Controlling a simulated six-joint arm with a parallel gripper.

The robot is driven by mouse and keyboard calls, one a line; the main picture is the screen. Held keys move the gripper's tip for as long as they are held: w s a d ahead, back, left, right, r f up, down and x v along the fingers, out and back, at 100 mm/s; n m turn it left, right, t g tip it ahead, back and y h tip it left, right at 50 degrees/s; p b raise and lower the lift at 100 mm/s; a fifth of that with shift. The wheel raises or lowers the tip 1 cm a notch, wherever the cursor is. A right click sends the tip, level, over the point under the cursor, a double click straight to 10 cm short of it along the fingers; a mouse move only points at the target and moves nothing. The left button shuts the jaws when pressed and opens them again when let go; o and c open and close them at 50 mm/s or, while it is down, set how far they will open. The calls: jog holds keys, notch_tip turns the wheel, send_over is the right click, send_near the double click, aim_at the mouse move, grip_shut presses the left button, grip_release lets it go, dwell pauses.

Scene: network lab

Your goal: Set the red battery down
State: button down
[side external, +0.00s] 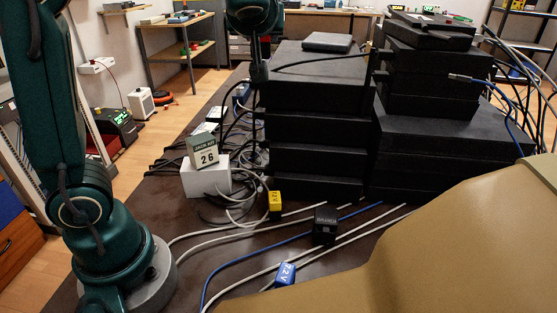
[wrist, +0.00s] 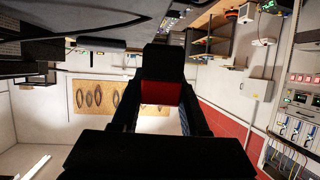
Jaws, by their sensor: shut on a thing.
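In the wrist view my gripper (wrist: 160,112) is shut on the red battery (wrist: 160,92). In the side view my arm's end hangs at the top centre, by the left edge of the black equipment stack, and no red battery can be made out there. On the brown table (side external: 150,212) a yellow battery (side external: 275,205), a black battery (side external: 325,224) and a blue battery (side external: 285,273) stand apart among cables.
Tall stacks of black equipment (side external: 310,160) fill the table's back and right. A white box (side external: 205,180) with a calendar (side external: 203,151) stands left of centre. Grey and blue cables cross the front. A large tan shape (side external: 450,250) blocks the lower right of the side view.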

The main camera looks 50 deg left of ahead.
jog(key=s+a+r+n+g+y, duration=0.25)
jog(key=a+n+g, duration=0.4)
jog(key=a, duration=0.45)
jog(key=n+g+h, duration=0.4)
jog(key=n+g, duration=0.6)
jog(key=g, duration=0.1)
send_over(183, 155)
notch_tip(183, 155, down, 23)
jog(key=shift+g, duration=0.25)
jog(key=shift+s+f, duration=0.1)
jog(key=shift+f, duration=3.3)
jog(key=shift+f, duration=0.55)
jog(key=shift+c, duration=1.7)
grip_release()
